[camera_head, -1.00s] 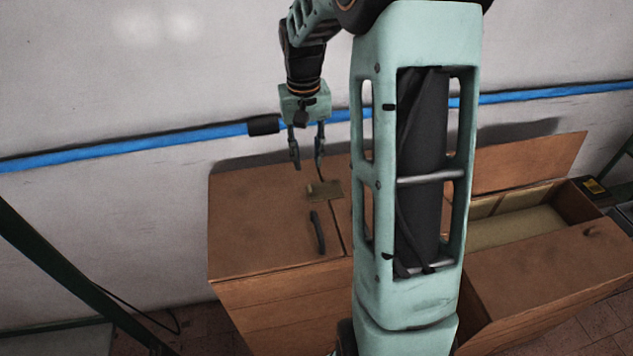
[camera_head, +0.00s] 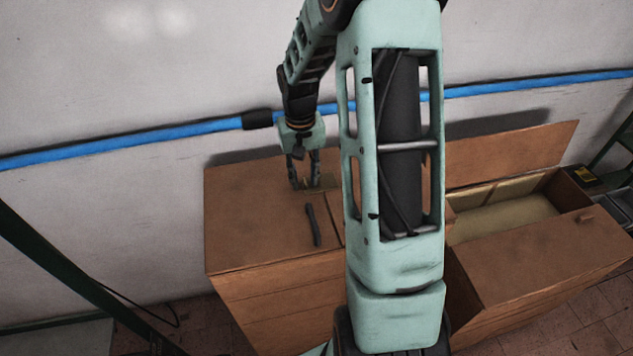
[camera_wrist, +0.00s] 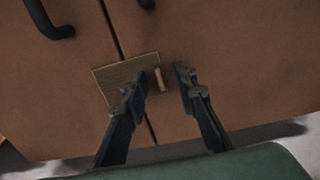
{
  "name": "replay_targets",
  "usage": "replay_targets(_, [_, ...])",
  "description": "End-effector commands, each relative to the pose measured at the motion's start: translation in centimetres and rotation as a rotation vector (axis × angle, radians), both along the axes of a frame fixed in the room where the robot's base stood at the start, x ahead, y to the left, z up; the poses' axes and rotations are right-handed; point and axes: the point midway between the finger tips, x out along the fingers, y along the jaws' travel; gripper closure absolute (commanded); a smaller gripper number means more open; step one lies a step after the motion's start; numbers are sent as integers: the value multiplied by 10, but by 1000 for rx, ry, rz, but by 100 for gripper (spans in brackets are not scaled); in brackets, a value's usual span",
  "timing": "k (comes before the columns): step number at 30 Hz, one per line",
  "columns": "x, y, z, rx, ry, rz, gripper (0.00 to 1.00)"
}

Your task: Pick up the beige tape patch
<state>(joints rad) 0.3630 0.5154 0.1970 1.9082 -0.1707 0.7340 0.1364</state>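The beige tape patch (camera_wrist: 112,83) lies flat across the dark seam on top of the brown box (camera_head: 250,220). A small pale tab (camera_wrist: 159,78) stands up near the patch's right edge in the wrist view. My gripper (camera_wrist: 162,80) is open, with one finger over the patch and the other to the right of it. The tab shows between the fingertips; I cannot tell whether they touch it. In the head view, my gripper (camera_head: 304,186) reaches down to the box top and partly hides the patch (camera_head: 326,181).
A dark handle (camera_head: 313,225) is fixed on the box top in front of the gripper; it also shows in the wrist view (camera_wrist: 50,22). A second brown box (camera_head: 540,265) stands open at right. The wall with a blue pipe (camera_head: 130,146) is behind.

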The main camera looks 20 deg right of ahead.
Motion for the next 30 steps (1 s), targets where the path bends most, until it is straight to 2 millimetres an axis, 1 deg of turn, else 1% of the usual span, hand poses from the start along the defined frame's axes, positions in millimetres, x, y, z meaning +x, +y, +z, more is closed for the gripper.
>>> replay_targets(1, [0, 0, 0, 0, 0, 0, 79])
replay_targets(6, [0, 0, 0, 0, 0, 0, 98])
replay_targets(7, [0, 0, 0, 0, 0, 0, 100])
replay_targets(20, [1, 0, 2, 0, -1, 0, 100])
replay_targets(25, [1, -1, 15, -2, -4, 0, 100])
replay_targets(29, [2, -1, 35, -1, -7, 0, 100])
replay_targets(30, [-4, -4, 39, -2, -5, -2, 100])
